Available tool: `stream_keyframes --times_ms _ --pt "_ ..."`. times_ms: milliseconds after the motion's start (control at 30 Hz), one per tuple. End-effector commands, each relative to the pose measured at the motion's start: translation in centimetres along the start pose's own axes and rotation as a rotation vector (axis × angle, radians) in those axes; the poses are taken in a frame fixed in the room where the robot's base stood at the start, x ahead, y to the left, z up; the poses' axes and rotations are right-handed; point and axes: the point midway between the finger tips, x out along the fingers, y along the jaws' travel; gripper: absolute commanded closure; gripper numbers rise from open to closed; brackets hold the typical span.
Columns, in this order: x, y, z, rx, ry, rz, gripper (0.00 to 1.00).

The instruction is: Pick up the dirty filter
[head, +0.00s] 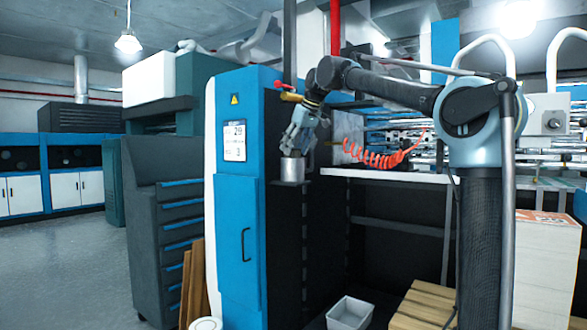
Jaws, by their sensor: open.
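A small grey metallic cylinder (292,170), which looks like the filter, stands upright on a small ledge (291,184) at the right side of the blue cabinet. My gripper (293,151) points down at the cylinder's top. Its fingers look open, and I cannot tell whether they reach around the rim or stop just above it. The cylinder's top edge is partly hidden by the fingers. Dirt on it is too small to make out.
The blue cabinet (238,245) stands close to the left of my gripper. A white worktop (385,175) and a coiled orange hose (375,158) are to the right. Open floor (60,270) lies left.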

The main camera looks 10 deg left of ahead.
Motion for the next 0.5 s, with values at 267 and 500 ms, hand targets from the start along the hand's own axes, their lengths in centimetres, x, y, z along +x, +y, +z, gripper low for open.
stream_keyframes --times_ms 267,500 --pt "0.37 0.01 0.01 0.000 0.000 0.000 0.42" --pt "0.34 0.02 0.02 0.001 0.000 0.000 0.85"
